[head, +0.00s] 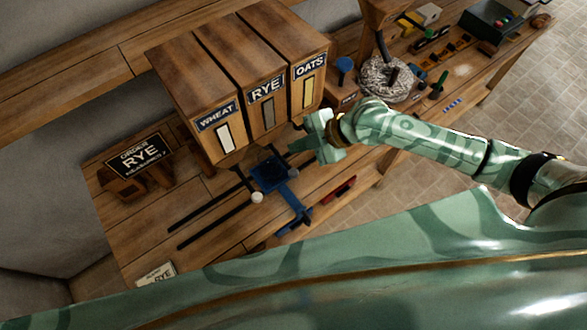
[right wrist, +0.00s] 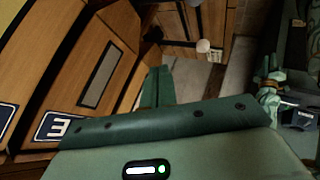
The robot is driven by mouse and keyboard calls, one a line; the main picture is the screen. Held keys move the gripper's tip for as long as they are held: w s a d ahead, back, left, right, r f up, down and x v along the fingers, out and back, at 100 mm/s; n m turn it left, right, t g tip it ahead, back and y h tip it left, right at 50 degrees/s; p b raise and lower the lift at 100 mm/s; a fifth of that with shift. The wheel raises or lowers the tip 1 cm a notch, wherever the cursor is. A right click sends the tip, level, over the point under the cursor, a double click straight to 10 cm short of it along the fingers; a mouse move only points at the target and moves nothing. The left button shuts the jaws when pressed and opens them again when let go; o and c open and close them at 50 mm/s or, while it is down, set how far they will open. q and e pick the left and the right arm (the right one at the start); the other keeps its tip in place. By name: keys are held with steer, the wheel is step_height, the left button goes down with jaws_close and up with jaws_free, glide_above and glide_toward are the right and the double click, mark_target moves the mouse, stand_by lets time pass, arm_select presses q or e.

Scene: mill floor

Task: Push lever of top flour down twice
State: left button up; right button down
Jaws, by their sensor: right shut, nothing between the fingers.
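Three wooden flour bins stand side by side in the head view: WHEAT (head: 217,130), RYE (head: 266,95) and OATS (head: 309,75). Each has a label and a narrow upright window. A white ball knob (head: 257,198) sits at the end of a dark rod below the bins, and a pale round knob (right wrist: 203,46) shows in the right wrist view. I cannot tell which bin it belongs to. My right gripper (head: 295,148) is shut and empty, just below the OATS bin; its fingers (right wrist: 157,86) show in the right wrist view. My left gripper is not in view.
An order sign (head: 139,155) reading RYE stands left of the bins. A blue carriage (head: 268,174) with a blue handle sits near two black rails (head: 213,225). A speckled round millstone (head: 386,78) and small tools lie to the right.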

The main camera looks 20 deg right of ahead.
steer(key=shift+f, duration=0.1)
steer(key=b, duration=0.3)
glide_above(298, 172)
step_height(298, 172, down, 7)
steer(key=shift+f, duration=0.1)
steer(key=shift+f+b, duration=0.75)
steer(key=shift+b, duration=0.1)
stand_by(1.3)
steer(key=shift+f+b, duration=0.4)
steer(key=shift+b, duration=0.1)
